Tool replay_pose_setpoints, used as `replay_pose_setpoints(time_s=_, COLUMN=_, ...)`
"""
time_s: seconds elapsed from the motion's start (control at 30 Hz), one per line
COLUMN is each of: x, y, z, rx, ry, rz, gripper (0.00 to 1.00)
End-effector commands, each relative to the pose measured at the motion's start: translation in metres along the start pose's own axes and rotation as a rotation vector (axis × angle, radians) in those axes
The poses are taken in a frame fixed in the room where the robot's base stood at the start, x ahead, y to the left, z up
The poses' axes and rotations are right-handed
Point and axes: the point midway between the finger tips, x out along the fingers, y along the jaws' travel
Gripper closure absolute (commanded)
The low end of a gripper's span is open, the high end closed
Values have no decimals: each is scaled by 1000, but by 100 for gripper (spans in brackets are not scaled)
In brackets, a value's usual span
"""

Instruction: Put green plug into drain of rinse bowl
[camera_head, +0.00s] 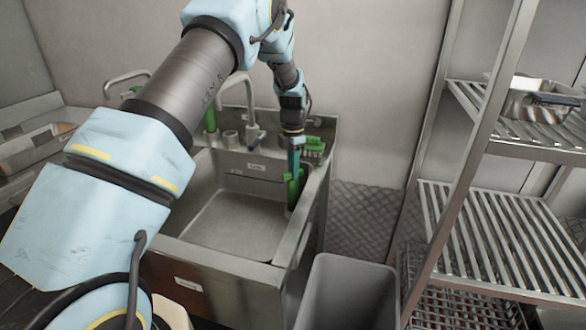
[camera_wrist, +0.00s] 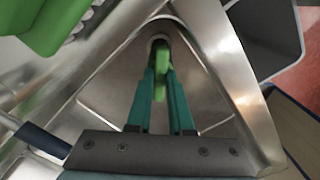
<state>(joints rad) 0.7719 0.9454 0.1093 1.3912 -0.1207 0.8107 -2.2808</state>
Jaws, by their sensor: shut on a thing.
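The rinse bowl (camera_head: 230,225) is a square steel basin under a tap in the head view. My gripper (camera_head: 293,172) points down inside it, by its right wall. Its teal fingers are shut on the green plug (camera_head: 292,192), which hangs below the fingertips. In the wrist view the plug (camera_wrist: 163,58) sits between the tips of my gripper (camera_wrist: 160,75), low toward a corner of the bowl (camera_wrist: 112,95).
A curved tap (camera_head: 251,108) and a green-handled item (camera_head: 210,120) stand on the back ledge. A green brush-like item (camera_head: 314,147) lies at the back right rim. A grey bin (camera_head: 347,290) stands right of the sink, and a metal rack (camera_head: 500,225) is farther right.

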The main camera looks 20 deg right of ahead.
Motion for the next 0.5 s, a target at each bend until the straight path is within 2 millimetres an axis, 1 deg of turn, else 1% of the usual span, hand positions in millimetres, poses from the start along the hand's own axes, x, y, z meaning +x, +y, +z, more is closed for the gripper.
replay_pose_setpoints(time_s=0.37, x=3, y=0, z=0, rx=0, ry=0, rz=0, gripper=100)
replay_pose_setpoints(time_s=0.4, x=3, y=0, z=0, rx=0, ry=0, rz=0, gripper=77)
replay_pose_setpoints(time_s=0.5, x=3, y=0, z=0, rx=0, ry=0, rz=0, gripper=66)
